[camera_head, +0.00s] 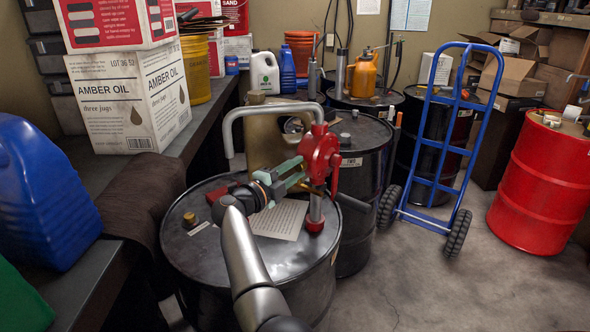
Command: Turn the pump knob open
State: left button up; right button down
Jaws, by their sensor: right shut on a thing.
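A red rotary pump (321,152) stands on a black oil drum (200,262) in the middle of the view. Its grey spout curves up and over to the left, and a short pipe joins it to a red fitting on the drum lid. How far the knob is turned cannot be seen. My left gripper is not in view.
A paper sheet (281,219) lies on the lid. A tan jug (262,135) stands behind the pump. A second black drum (362,165) is close behind. A blue hand truck (478,130) and a red drum (545,180) stand to the right. Floor is clear at lower right.

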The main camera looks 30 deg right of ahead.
jog(key=c, duration=0.5)
grip_release()
jog(key=shift+c, duration=0.2)
jog(key=shift+a, duration=0.1)
